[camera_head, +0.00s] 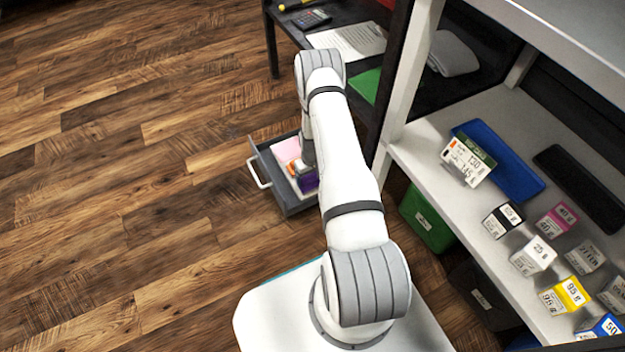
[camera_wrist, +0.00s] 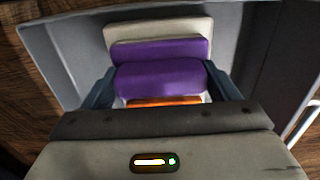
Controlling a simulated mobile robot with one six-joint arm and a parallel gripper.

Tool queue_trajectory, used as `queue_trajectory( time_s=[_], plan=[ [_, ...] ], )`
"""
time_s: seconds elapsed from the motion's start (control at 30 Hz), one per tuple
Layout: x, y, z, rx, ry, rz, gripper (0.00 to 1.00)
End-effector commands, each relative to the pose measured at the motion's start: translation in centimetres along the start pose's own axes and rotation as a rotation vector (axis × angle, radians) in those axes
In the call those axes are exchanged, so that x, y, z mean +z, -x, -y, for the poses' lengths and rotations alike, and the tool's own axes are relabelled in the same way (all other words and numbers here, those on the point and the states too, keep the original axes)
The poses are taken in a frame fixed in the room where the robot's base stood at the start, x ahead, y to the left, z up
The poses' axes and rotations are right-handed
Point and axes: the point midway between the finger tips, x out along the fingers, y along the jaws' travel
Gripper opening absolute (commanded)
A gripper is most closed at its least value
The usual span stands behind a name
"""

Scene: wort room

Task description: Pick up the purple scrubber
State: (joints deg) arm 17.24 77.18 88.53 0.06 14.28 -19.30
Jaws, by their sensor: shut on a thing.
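The purple scrubber (camera_wrist: 160,79) sits between the two fingers of my gripper (camera_wrist: 162,88) in the wrist view. The fingers touch its left and right sides, and the gripper is shut on it. Just beyond it is another purple surface with a pale top (camera_wrist: 160,28); I cannot tell whether these belong to the same thing. An orange strip (camera_wrist: 165,101) shows on the near side. In the head view a purple patch (camera_head: 309,183) lies inside the open drawer (camera_head: 291,208), below my wrist. My arm hides part of it there.
The drawer has a pale handle (camera_head: 260,170) and also holds something pink (camera_head: 287,151). A white shelf unit (camera_head: 432,147) with labelled boxes and a blue tray (camera_head: 522,184) stands at the right. A green bin (camera_head: 428,222) is under it. The wood floor at left is clear.

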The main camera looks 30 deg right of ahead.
Motion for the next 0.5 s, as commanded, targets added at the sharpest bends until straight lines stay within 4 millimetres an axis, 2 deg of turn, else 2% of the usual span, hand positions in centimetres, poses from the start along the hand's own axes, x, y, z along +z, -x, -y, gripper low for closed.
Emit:
queue_trajectory(
  time_s=[0.17,0.27,0.5],
  plan=[
    [-0.1,0.6,0.0,0.0,0.0,-0.001,0.56],
    [-0.1,2.2,0.0,0.001,0.0,-0.001,0.56],
    [-0.1,7.1,0.0,0.001,0.0,-0.002,0.56]
  ],
)
